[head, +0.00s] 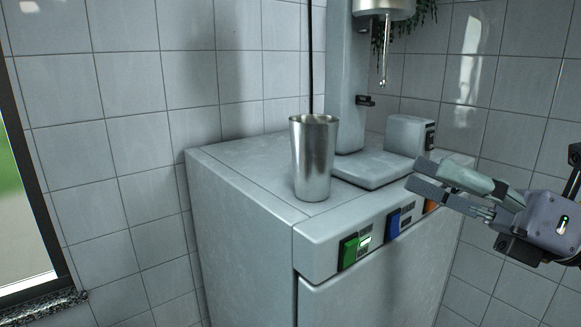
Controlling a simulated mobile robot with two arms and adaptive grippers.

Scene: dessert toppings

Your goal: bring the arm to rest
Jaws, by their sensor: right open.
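My right gripper (418,174) is at the right of the head view, its fingers pointing left. The fingers are slightly apart, with nothing seen between them. They are in front of the right part of the cabinet top. A metal cup (314,160) stands upright on the cabinet top, left of the gripper and apart from it. My left gripper does not show.
The pale cabinet (240,215) has a green switch (349,251) and a blue switch (392,224) on its front. A mixer (349,75) with a hanging spindle stands on it. Tiled walls close off the back. A window (20,200) is at the left.

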